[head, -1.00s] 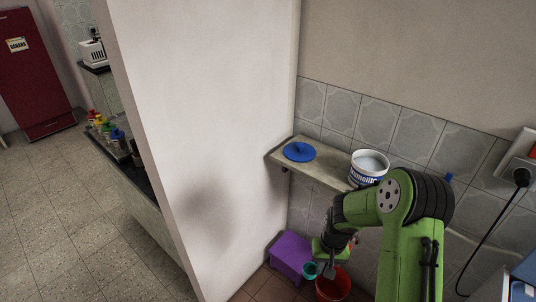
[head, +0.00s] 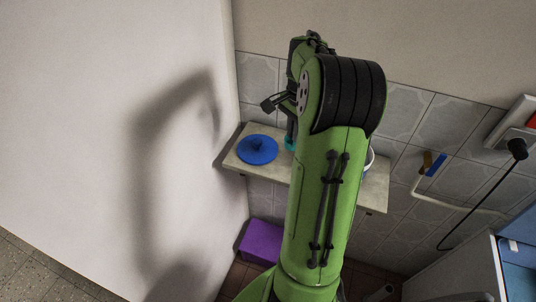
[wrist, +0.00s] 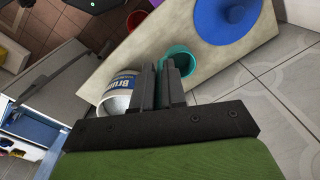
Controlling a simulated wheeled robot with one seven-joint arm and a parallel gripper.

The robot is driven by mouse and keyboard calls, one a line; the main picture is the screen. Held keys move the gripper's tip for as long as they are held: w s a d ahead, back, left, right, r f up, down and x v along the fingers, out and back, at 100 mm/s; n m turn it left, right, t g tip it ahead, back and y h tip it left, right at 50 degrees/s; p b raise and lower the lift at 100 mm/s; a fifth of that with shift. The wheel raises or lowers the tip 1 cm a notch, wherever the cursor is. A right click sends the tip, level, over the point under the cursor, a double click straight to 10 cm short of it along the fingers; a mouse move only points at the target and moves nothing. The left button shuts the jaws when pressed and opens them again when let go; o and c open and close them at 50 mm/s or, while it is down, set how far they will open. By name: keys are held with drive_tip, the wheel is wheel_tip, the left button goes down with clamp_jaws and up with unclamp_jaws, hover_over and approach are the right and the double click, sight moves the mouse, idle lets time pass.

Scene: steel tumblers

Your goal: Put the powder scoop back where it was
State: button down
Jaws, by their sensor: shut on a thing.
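A teal scoop (wrist: 178,58) shows at the fingertips of my gripper (wrist: 170,72) in the wrist view. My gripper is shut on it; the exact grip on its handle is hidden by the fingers. In the head view the scoop (head: 289,144) is a small teal patch over the wall shelf (head: 375,196), just right of a round blue lid (head: 257,149). Whether it touches the shelf I cannot tell. The white tub (wrist: 120,92) with blue lettering stands on the other side of my fingers from the lid. My arm hides most of the tub (head: 370,161) in the head view.
A white wall (head: 120,110) stands close left of the shelf. A purple box (head: 260,241) is on the floor below. A socket with a black plug (head: 517,148) and a rail (head: 455,203) are on the wall at right.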

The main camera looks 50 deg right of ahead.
drive_tip(key=shift+d, duration=0.25)
drive_tip(key=shift+m, duration=0.3)
drive_tip(key=f, duration=0.3)
drive_tip(key=f+b, duration=0.1)
drive_tip(key=f, duration=0.2)
drive_tip(key=s+f, duration=0.1)
drive_tip(key=f, duration=0.2)
drive_tip(key=shift+s+f+b, duration=0.1)
drive_tip(key=shift+f+b, duration=0.2)
drive_tip(key=shift+b, duration=0.1)
drive_tip(key=c, duration=1.2)
unclamp_jaws()
drive_tip(key=shift+r, duration=0.1)
